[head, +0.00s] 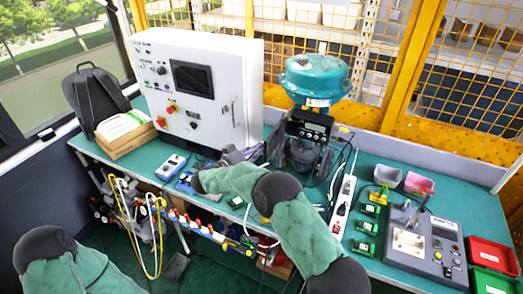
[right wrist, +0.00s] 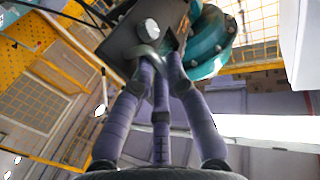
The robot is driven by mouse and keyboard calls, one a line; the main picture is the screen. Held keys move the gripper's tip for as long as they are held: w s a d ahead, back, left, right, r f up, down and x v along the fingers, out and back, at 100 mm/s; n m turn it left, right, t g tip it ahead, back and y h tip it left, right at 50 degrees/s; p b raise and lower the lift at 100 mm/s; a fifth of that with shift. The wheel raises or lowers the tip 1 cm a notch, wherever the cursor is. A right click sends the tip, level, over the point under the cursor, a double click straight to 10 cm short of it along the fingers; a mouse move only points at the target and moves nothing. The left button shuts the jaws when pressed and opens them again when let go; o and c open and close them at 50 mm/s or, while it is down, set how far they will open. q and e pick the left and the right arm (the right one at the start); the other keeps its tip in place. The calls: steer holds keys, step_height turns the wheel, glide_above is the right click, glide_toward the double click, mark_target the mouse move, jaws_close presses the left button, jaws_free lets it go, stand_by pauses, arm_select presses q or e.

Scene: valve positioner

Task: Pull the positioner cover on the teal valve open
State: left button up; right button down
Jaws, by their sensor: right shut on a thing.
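The teal valve (head: 316,78) stands at the back of the bench, with its round teal actuator on top. The dark positioner (head: 308,126) sits below the actuator. In the right wrist view, the teal body (right wrist: 212,42) is behind a dark grey cover (right wrist: 122,38) with a pale round part on it. My right gripper (head: 258,152) is at the left side of the positioner. Its purple fingers (right wrist: 158,62) are closed on a grey curved handle (right wrist: 146,53) at the cover's lower edge. My left gripper is out of view; only part of my left arm shows.
A white control cabinet (head: 200,88) stands left of the valve. A power strip (head: 343,208), green modules (head: 366,228) and a grey test panel (head: 428,243) lie to the right. Hoses and fittings hang at the bench's front. A yellow mesh fence (head: 470,85) is behind.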

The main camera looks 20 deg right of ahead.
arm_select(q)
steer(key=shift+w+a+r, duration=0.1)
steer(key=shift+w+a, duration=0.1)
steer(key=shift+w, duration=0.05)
arm_select(e)
steer(key=shift+w+r+m+g+h, duration=0.3)
steer(key=shift+w+r+m+g, duration=0.2)
steer(key=shift+w+r, duration=0.15)
steer(key=c, duration=1.3)
jaws_free()
steer(key=shift+d, duration=0.1)
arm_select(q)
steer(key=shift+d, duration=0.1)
arm_select(e)
steer(key=shift+o, duration=0.2)
steer(key=shift+d, duration=0.1)
steer(key=f+v, duration=0.1)
steer(key=v, duration=1.1)
steer(key=shift+a+f, duration=0.1)
steer(key=shift+a, duration=0.15)
